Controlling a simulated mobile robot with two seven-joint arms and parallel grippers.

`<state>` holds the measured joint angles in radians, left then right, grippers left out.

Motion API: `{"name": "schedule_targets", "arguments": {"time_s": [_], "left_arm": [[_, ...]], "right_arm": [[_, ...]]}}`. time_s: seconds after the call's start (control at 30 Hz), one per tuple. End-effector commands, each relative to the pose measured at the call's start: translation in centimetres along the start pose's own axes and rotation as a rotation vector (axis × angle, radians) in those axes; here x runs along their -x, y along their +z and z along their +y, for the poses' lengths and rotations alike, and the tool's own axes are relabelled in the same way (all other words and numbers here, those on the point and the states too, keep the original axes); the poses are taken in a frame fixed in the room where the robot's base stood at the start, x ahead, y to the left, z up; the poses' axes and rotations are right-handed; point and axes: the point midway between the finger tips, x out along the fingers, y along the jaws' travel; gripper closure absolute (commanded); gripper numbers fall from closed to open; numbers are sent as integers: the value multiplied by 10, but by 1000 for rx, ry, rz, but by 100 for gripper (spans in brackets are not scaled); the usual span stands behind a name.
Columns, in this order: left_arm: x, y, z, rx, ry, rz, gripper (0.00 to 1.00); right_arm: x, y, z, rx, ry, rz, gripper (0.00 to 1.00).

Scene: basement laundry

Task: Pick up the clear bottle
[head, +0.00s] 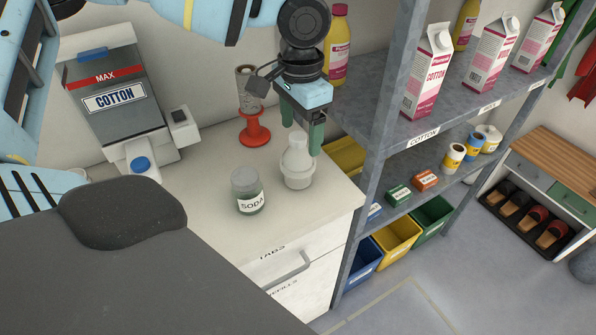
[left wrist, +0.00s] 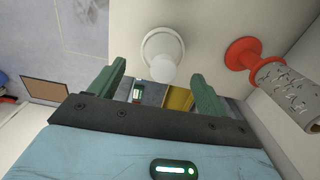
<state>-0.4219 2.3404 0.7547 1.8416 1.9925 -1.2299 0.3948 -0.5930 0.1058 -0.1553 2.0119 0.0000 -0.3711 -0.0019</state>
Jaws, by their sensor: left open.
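A pale, whitish bottle (head: 298,170) with a narrow top and wider round base stands upright on the white counter (head: 205,215), near its right end. I take it for the clear bottle, though it looks more milky than clear. My left gripper (head: 302,132) points down at it with its green fingers apart and nothing held. The fingertips are around the level of the bottle's top in the head view; contact cannot be told. In the left wrist view the bottle (left wrist: 162,50) shows between and beyond the open fingers (left wrist: 158,75). My right gripper is not in view.
A SODA jar (head: 248,192) stands just left of the bottle. A red holder (head: 254,130) with a patterned roll stands behind. A COTTON dispenser (head: 118,97) is at the back left. A grey metal shelf (head: 385,150) with cartons rises close on the right.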

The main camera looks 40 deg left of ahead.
Motion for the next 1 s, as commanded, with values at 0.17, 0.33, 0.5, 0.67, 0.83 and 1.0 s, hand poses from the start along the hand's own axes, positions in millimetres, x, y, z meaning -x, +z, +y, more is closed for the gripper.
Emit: {"name": "schedule_targets", "arguments": {"time_s": [0.17,0.33,0.5,0.67,0.83,1.0], "left_arm": [[-4,0,0,0,-1,1,23],[-23,3,-2,0,1,-2,23],[-46,3,-3,1,1,-1,23],[-55,3,-4,0,-1,1,23],[-55,3,-4,1,-1,2,23],[-55,3,-4,1,-1,2,42]], "right_arm": [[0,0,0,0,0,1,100],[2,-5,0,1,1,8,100],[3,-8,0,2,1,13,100],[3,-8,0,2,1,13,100],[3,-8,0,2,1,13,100],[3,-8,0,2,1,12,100]]}}
